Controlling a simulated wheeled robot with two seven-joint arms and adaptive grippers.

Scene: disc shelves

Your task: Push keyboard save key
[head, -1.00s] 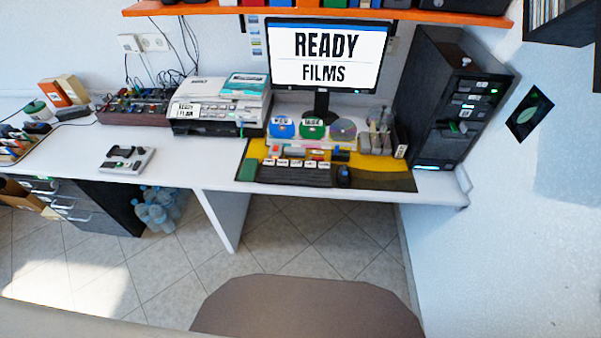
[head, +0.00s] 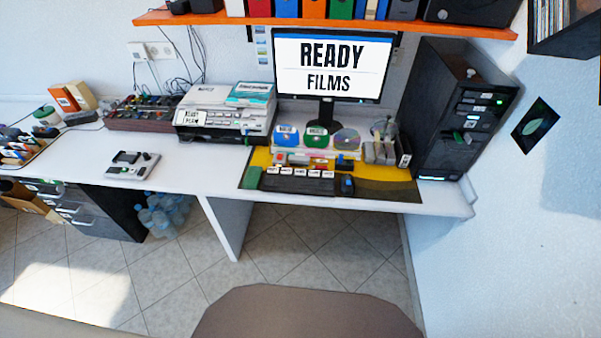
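The dark keyboard (head: 297,185) lies on a yellow and dark desk mat (head: 385,191), in front of the monitor (head: 334,67). Several white labels stand in a row along the keyboard's back edge; their text is too small to read, so I cannot tell which key is the save key. The monitor shows "READY FILMS". Neither of my grippers shows in the head view.
A black tower (head: 466,110) is at the right, a printer (head: 222,113) at the left. A brown rounded surface (head: 305,315) fills the near foreground. Floor lies before the desk.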

